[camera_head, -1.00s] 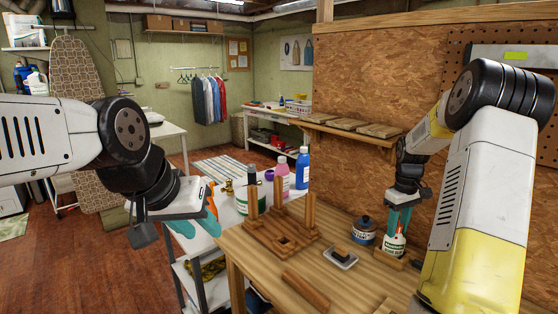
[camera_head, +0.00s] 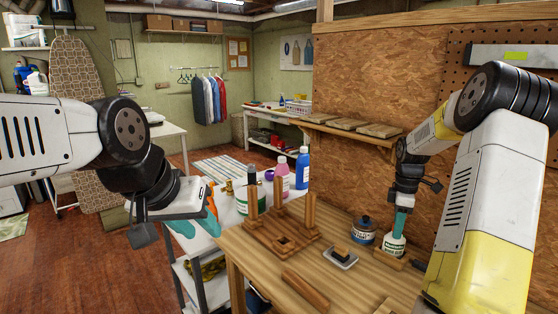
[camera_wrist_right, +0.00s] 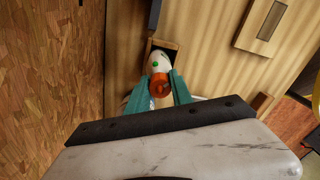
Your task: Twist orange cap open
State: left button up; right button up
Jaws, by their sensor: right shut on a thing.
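A small white bottle with a green label (camera_head: 394,245) stands upright in a wooden holder (camera_head: 391,260) at the right of the workbench. It also shows in the right wrist view (camera_wrist_right: 154,63). Its orange cap (camera_wrist_right: 159,86) sits between the teal fingers of my right gripper (camera_wrist_right: 159,91), which is shut on it. In the head view my right gripper (camera_head: 400,222) points down over the bottle and hides the cap. My left gripper (camera_head: 197,229) is open and empty, over the left side near the white shelf unit, away from the bottle.
A dark blue jar (camera_head: 364,232) stands left of the bottle, with a small tray (camera_head: 341,257) near it. A wooden frame with upright posts (camera_head: 282,236) sits further left. Several bottles stand behind it. The chipboard wall (camera_head: 370,140) is close behind the bottle.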

jog(key=shift+s+a+f, duration=0.1)
jog(key=shift+o, duration=0.3)
jog(key=n, duration=0.5)
jog(key=o, duration=0.9)
jog(key=shift+o, duration=0.2)
jog(key=shift+r, duration=3.65)
